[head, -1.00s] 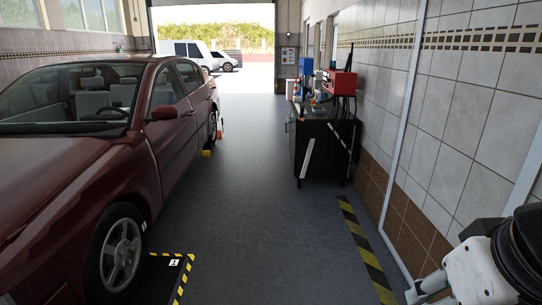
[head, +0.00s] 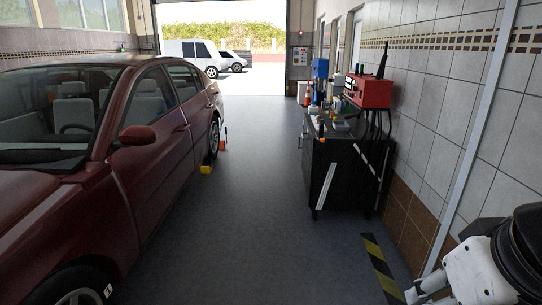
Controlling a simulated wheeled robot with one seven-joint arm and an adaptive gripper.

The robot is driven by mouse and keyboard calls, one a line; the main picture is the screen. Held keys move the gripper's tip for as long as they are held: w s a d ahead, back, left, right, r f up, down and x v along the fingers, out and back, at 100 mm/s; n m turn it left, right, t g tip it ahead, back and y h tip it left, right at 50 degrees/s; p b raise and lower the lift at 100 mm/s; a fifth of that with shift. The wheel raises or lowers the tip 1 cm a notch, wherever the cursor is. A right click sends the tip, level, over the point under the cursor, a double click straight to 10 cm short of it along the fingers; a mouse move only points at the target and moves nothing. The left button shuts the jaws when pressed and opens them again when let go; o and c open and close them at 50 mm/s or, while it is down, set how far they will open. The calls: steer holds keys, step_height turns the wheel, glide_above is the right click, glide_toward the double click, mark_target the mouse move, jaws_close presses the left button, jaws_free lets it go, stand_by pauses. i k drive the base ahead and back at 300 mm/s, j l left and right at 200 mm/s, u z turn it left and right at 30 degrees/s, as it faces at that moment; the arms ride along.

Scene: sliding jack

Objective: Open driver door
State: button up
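A dark red car (head: 120,150) stands along the left side of the head view, its front toward me. Its near-side front door (head: 155,178) faces the aisle and looks shut, flush with the body. The side mirror (head: 137,135) sticks out at the front of that door's window. The door handle is too small and dark to tell clearly. My arm shows at the lower right, well apart from the car, with white and black links. My gripper's fingertips cannot be made out.
A black tool cabinet (head: 340,180) with a red box (head: 370,92) on top stands at the right by the tiled wall (head: 445,110). A yellow wheel chock (head: 206,169) lies by the rear wheel.

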mark_target(151, 163)
steer(key=i, duration=1.9)
steer(key=i+j+u, duration=0.1)
steer(key=i+u, duration=0.2)
steer(key=i, duration=0.35)
steer(key=i+l+u, duration=0.1)
steer(key=i+u, duration=0.25)
steer(key=i, duration=0.25)
steer(key=i+l+u, duration=0.3)
steer(key=i, duration=0.35)
steer(key=i+u, duration=0.4)
steer(key=i, duration=0.25)
steer(key=i+l+u, duration=0.15)
steer(key=i+u, duration=0.25)
steer(key=i, duration=0.3)
